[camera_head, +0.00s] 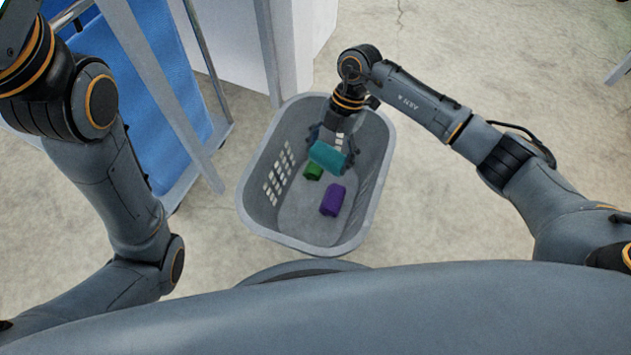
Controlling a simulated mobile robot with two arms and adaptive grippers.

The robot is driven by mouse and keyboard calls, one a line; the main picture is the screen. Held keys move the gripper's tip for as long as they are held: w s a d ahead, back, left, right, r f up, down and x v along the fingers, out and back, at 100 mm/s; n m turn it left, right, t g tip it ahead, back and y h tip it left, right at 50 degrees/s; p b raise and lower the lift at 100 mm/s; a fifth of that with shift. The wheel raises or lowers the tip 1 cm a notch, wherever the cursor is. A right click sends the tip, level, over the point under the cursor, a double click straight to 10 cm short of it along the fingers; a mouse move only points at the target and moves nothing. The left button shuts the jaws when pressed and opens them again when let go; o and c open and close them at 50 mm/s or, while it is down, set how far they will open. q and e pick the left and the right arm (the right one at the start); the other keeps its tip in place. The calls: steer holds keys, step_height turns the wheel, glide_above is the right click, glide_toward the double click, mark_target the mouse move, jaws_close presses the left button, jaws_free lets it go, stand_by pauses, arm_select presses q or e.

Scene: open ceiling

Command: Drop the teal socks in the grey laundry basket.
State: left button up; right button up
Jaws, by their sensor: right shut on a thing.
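The grey laundry basket (378,200) stands on the floor in front of me, open at the top. My right gripper (328,146) reaches over the basket's far side and points down into it. It is shut on the teal socks (327,156), a rolled bundle, and holds them within the basket's outline. How high they hang above the bottom is hard to tell. My left arm shows at the left, but its gripper is out of view.
A green bundle (313,172) and a purple bundle (333,200) lie on the basket's bottom. A metal-framed rack with blue cloth (165,75) stands left of the basket. A white cabinet (225,40) is behind. The floor (480,240) at right is clear.

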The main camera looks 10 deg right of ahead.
steer(key=shift+f, duration=0.1)
steer(key=o, duration=1)
steer(key=shift+o, duration=0.2)
steer(key=v, duration=1.2)
steer(key=shift+s+a, duration=0.1)
